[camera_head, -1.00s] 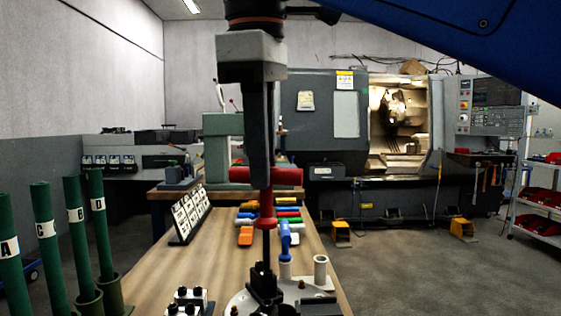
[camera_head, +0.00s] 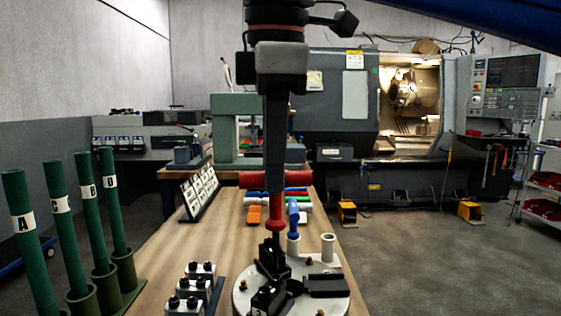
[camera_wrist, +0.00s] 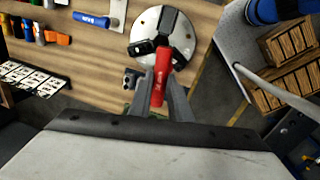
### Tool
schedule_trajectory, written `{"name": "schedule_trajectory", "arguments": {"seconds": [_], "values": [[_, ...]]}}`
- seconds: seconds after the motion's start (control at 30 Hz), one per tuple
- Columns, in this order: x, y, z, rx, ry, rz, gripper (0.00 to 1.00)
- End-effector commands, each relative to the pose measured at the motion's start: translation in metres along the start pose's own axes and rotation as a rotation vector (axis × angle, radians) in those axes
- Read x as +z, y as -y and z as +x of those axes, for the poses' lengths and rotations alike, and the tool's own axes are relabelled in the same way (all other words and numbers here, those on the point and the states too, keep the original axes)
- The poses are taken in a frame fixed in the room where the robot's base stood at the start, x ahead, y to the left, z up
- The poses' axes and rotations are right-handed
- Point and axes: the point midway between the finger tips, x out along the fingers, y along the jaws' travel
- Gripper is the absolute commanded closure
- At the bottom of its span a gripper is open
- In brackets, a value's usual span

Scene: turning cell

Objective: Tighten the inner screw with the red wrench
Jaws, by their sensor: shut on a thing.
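My gripper (camera_head: 277,172) is shut on the red T-handled wrench (camera_head: 262,180). The wrench is upright, its dark shaft pointing down at the round chuck plate (camera_head: 332,299) with black jaws. In the wrist view the red handle (camera_wrist: 158,80) lies between my fingers, with the plate (camera_wrist: 181,36) just beyond it. The shaft's lower end meets the black jaws in the picture. I cannot tell whether it is seated in a screw, and the inner screw cannot be made out.
A blue-handled tool (camera_head: 293,222) stands in a white post close to the wrench, with an empty white post (camera_head: 328,246) beside it. Green labelled tubes (camera_head: 65,215) stand at left. Grey blocks with black knobs (camera_head: 188,303) sit left of the plate. Coloured parts lie behind.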

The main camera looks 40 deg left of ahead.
Motion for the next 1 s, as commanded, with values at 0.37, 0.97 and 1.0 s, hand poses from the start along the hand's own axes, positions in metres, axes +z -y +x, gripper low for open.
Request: {"name": "schedule_trajectory", "arguments": {"seconds": [0.37, 0.97, 1.0], "values": [[0.003, 0.001, 0.0, -0.002, -0.065, -0.359, 1.0], [0.003, 0.003, 0.011, -0.003, -0.115, -0.632, 1.0], [0.003, 0.003, 0.012, -0.003, -0.115, -0.632, 1.0]]}}
